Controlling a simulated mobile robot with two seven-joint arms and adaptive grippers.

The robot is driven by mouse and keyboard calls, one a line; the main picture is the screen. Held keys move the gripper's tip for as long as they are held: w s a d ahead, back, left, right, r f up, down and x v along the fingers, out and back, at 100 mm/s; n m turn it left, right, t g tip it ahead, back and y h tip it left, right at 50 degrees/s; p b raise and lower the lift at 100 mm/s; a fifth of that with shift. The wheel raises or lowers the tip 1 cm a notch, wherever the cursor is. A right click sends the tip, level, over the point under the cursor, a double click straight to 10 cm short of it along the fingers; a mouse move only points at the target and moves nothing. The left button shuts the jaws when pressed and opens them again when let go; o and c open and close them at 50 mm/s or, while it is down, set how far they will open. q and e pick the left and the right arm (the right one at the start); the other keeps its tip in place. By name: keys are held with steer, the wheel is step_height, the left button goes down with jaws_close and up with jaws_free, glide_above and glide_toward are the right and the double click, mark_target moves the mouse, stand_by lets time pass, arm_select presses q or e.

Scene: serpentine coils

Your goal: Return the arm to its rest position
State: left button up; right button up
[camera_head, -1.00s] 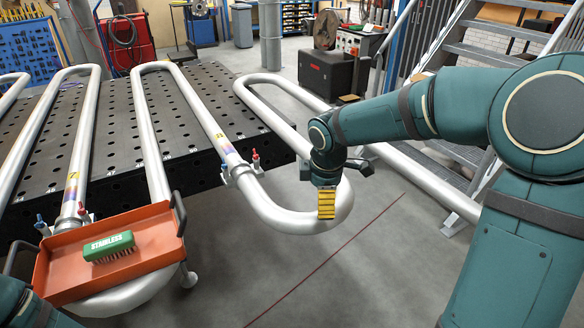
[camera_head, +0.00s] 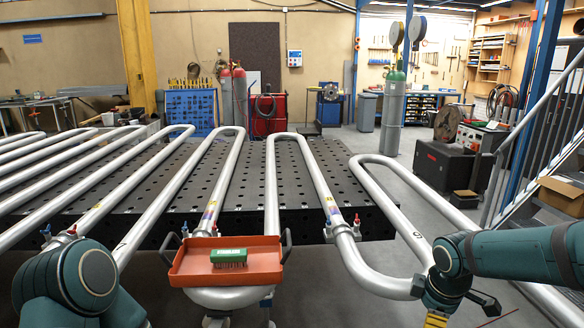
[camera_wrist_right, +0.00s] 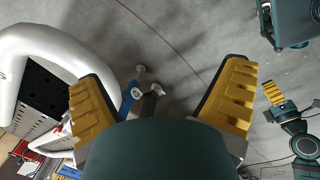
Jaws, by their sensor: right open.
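My right arm (camera_head: 520,254) comes in from the right in the head view and bends down at the wrist. My right gripper (camera_head: 435,319) points down beside the rightmost bend of the silver coil (camera_head: 370,283), and the frame's bottom edge cuts it off. In the right wrist view its two yellow fingers (camera_wrist_right: 160,104) stand wide apart with nothing gripped between them. My left arm (camera_head: 75,285) is folded at the lower left of the head view, its gripper hidden there. A yellow-fingered gripper, seemingly my left (camera_wrist_right: 272,93), shows at the right of the wrist view, too small to judge.
An orange tray (camera_head: 182,277) holding a green brush (camera_head: 229,257) rests over a coil bend in front of the black perforated table (camera_head: 250,190). Stair railings (camera_head: 530,120), a dark box (camera_head: 440,168) and a cardboard box (camera_head: 562,195) stand right.

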steer(key=a+f+m+y, duration=0.35)
steer(key=a+f, duration=0.55)
steer(key=f, duration=0.4)
steer(key=s+a+f+m, duration=0.9)
steer(key=s+f+m, duration=0.2)
steer(key=s+f, duration=0.2)
steer(key=shift+s+a+f+g+y, duration=0.15)
steer(key=shift+a+f+g+y, duration=0.15)
steer(key=shift+f, duration=0.35)
